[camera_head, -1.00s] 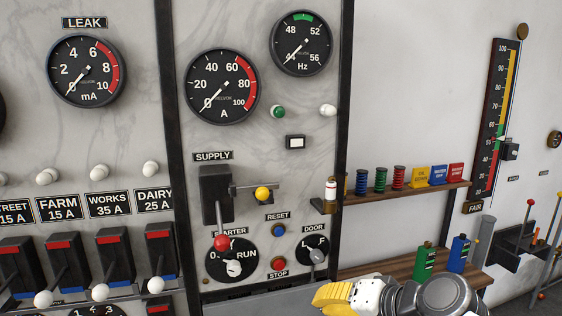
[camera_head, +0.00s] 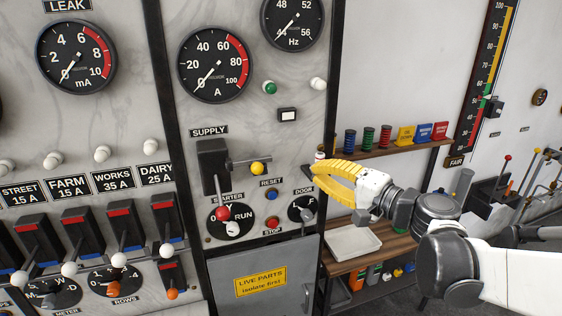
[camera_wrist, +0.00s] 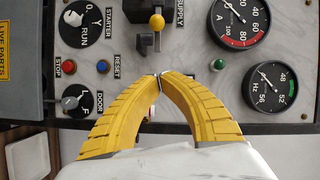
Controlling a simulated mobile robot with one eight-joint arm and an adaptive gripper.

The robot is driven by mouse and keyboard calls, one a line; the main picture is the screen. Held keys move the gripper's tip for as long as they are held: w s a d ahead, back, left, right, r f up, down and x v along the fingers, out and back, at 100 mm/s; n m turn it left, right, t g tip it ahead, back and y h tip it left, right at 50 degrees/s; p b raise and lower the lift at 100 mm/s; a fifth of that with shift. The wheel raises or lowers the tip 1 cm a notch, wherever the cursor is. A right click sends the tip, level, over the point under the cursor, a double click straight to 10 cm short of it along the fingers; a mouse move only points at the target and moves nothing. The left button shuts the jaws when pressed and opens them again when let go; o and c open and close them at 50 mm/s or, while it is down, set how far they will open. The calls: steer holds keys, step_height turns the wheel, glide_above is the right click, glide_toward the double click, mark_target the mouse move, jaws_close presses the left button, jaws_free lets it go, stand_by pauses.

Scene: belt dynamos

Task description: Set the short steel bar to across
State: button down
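The short steel bar (camera_head: 243,162) lies roughly level on the panel under the SUPPLY label, with a yellow ball (camera_head: 257,168) in front of it. It reaches right from beside the black supply switch (camera_head: 212,165), whose red-knobbed handle hangs down. In the wrist view, which is turned sideways, the yellow ball (camera_wrist: 157,21) and switch show at the top. My gripper (camera_head: 312,171) has yellow fingers and is right of the bar, apart from it. In the wrist view its fingertips (camera_wrist: 160,77) meet, with nothing clearly held.
A small red-and-white post (camera_head: 320,155) stands on a bracket close behind my fingers. The RESET button (camera_head: 272,195), STOP button (camera_head: 272,223) and DOOR knob (camera_head: 307,214) are below the bar. A shelf (camera_head: 375,152) with coloured spools is to the right, above a bench with a white tray (camera_head: 353,243).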

mark_target(258, 172)
steer(key=w+a, duration=0.2)
steer(key=a, duration=0.1)
steer(key=w+a, duration=0.2)
steer(key=a, duration=0.1)
steer(key=w+a+f+p, duration=0.1)
steer(key=w+a, duration=0.1)
steer(key=a, duration=0.1)
steer(key=shift+a, duration=0.15)
steer(key=shift+s+a, duration=0.2)
steer(key=shift+s, duration=0.05)
steer(key=shift+a+f, duration=0.1)
steer(key=shift+f, duration=0.05)
steer(key=shift+w, duration=0.1)
steer(key=a, duration=0.1)
steer(key=s+a, duration=0.1)
steer(key=a, duration=0.1)
steer(key=a+b, duration=0.1)
steer(key=a, duration=0.1)
steer(key=shift+s, duration=0.35)
steer(key=shift+w+d, duration=0.1)
